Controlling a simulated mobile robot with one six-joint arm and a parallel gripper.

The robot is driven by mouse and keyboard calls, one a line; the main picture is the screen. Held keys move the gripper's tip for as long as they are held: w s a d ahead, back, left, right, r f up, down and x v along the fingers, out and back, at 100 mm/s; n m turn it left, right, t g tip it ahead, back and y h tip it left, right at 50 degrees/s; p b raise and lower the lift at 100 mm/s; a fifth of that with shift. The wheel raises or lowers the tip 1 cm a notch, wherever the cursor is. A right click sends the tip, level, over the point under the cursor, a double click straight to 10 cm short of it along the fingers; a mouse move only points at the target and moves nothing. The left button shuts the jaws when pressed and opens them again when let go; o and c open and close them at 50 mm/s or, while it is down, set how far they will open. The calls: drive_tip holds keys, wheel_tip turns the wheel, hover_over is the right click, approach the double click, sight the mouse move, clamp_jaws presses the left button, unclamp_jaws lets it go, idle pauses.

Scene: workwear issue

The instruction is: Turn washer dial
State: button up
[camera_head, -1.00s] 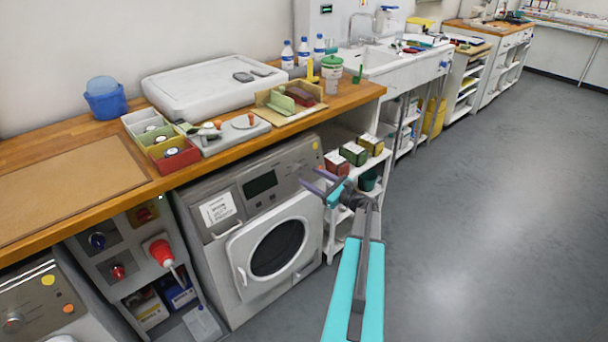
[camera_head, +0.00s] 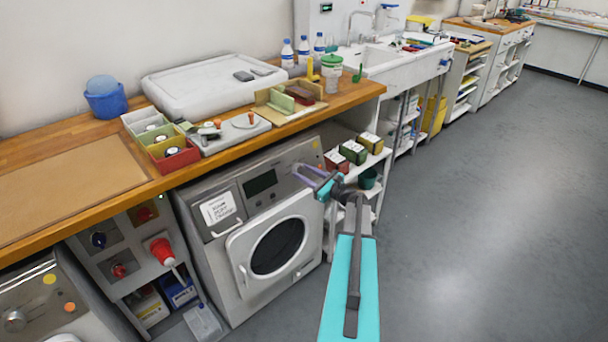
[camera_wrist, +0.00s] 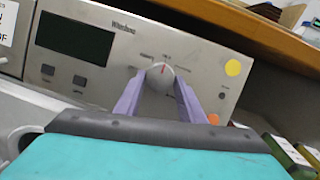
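The washer (camera_head: 225,240) stands under the wooden counter with its round door shut. Its dial (camera_wrist: 161,75) shows in the wrist view as a silver knob with a red mark pointing about straight up. The dark display (camera_wrist: 75,38) is to its left. My gripper (camera_wrist: 160,72) has its two purple fingers apart, one at each side of the dial. I cannot tell whether they touch it. In the head view my gripper (camera_head: 300,172) is at the right part of the washer's panel, and the dial is hard to make out behind it.
The counter edge (camera_head: 240,140) overhangs the panel closely. A white shelf (camera_head: 335,212) with several small boxes stands right of the washer. A red knob unit (camera_head: 161,250) is to its left. The grey floor at right is free.

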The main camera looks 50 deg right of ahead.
drive_tip(key=shift+n, duration=0.3)
drive_tip(key=shift+f+n+y+b, duration=0.1)
drive_tip(key=shift+n+y+b, duration=0.2)
drive_tip(key=shift+b, duration=0.3)
drive_tip(key=n+y+b, duration=0.1)
drive_tip(key=n+b, duration=0.1)
drive_tip(key=n, duration=0.1)
drive_tip(key=shift+d+g+b, duration=0.15)
drive_tip(key=shift+g+b, duration=0.25)
drive_tip(key=n+y+b, duration=0.1)
drive_tip(key=n+b, duration=0.1)
drive_tip(key=n, duration=0.2)
drive_tip(key=shift+d+g, duration=0.15)
drive_tip(key=shift+g, duration=0.25)
drive_tip(key=shift+r+n+g+b, duration=0.35)
drive_tip(key=shift+n+b, duration=0.5)
drive_tip(key=shift+n, duration=0.35)
drive_tip(key=o, duration=1)
drive_tip(key=shift+o, duration=0.2)
